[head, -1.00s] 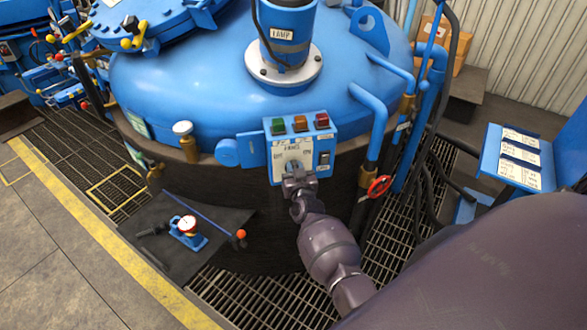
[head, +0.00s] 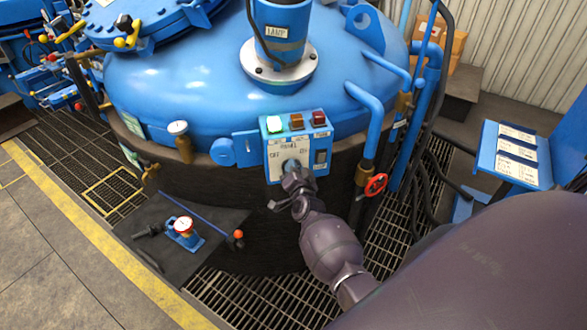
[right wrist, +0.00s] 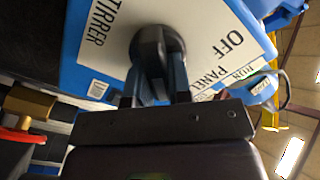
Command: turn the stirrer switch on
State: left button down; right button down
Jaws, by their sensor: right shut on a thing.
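The blue control box (head: 296,145) is on the front of the big blue vessel. Its white panel has OFF at the left, and its stirrer switch (head: 290,164) is a dark round knob, which also shows in the right wrist view (right wrist: 150,42) between the STIRRER and OFF lettering. My right gripper (head: 292,170) is shut on this knob, with its two fingers (right wrist: 156,82) on either side of it. The fingers hide part of the knob, and I cannot tell exactly where it points. My left gripper is not in view.
A black rocker (head: 321,157) is at the right of the panel. A red valve wheel (head: 376,185) and blue pipes (head: 372,120) stand close on the right. A dark plate (head: 190,235) with a gauge lies on the floor grating at the left.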

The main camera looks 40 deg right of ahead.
jog(key=shift+m, duration=0.3)
jog(key=c, duration=1)
grip_release()
jog(key=shift+c, duration=0.2)
jog(key=shift+s, duration=0.1)
jog(key=v, duration=1)
jog(key=shift+s+a, duration=0.15)
jog(key=shift+s, duration=0.15)
